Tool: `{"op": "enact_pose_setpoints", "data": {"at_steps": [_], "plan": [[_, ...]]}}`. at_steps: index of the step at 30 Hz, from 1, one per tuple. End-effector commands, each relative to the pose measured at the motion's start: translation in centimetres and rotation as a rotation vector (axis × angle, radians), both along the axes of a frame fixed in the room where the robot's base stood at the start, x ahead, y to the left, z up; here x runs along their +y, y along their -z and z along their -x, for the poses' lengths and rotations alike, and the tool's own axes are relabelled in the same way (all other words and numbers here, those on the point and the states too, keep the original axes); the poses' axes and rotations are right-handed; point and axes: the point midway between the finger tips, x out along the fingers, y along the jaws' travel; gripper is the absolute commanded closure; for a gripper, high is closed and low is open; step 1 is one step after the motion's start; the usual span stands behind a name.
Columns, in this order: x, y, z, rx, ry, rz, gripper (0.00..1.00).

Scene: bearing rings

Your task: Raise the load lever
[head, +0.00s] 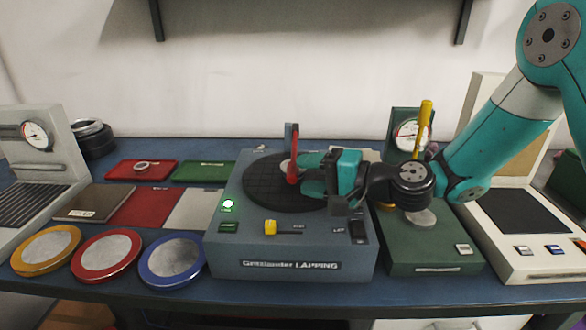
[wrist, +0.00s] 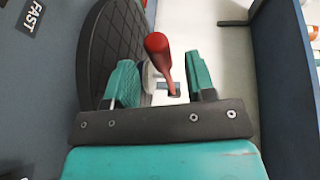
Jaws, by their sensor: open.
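In the wrist view the red handle (wrist: 158,52) lies between the two teal fingers of my gripper (wrist: 162,82), with a gap on each side. The fingers are open. The black lapping plate (head: 262,185) is below, and also shows in the wrist view (wrist: 103,55). My gripper hides part of the plate's right side.
The machine's front carries a lit green lamp (head: 228,203) and a yellow slider (head: 270,227). To the right, a green gauge stand (head: 430,250) has a yellow lever (head: 423,125) close to my arm. Ring-shaped trays (head: 172,261) stand at the left front.

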Motion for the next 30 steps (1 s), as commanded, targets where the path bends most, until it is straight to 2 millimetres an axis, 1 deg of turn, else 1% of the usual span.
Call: {"op": "enact_pose_setpoints", "data": {"at_steps": [1, 3, 7, 11, 18, 19, 20, 21, 23, 24, 25, 30], "plan": [[1.0, 0.0, -0.3, -0.002, -0.003, 0.001, 0.50], [1.9, 0.2, -0.8, -0.002, -0.003, 0.001, 0.50], [3.0, 0.4, -1.3, -0.001, -0.001, 0.000, 0.50], [3.4, 0.5, -1.6, -0.001, 0.000, 0.000, 0.50], [3.4, 0.6, -1.6, -0.001, 0.001, 0.001, 0.50], [3.4, 0.6, -1.6, -0.001, 0.001, 0.001, 0.54], [3.4, 0.6, -1.6, -0.001, 0.001, 0.001, 0.61], [3.4, 0.6, -1.6, -0.001, 0.001, 0.000, 0.70], [3.4, 0.6, -1.6, -0.001, 0.001, 0.000, 0.84], [3.4, 0.6, -1.6, -0.001, 0.001, 0.001, 0.93], [3.4, 0.6, -1.6, -0.001, 0.001, 0.001, 1.00], [3.4, 0.5, -1.6, 0.001, 0.001, 0.001, 1.00]]}}
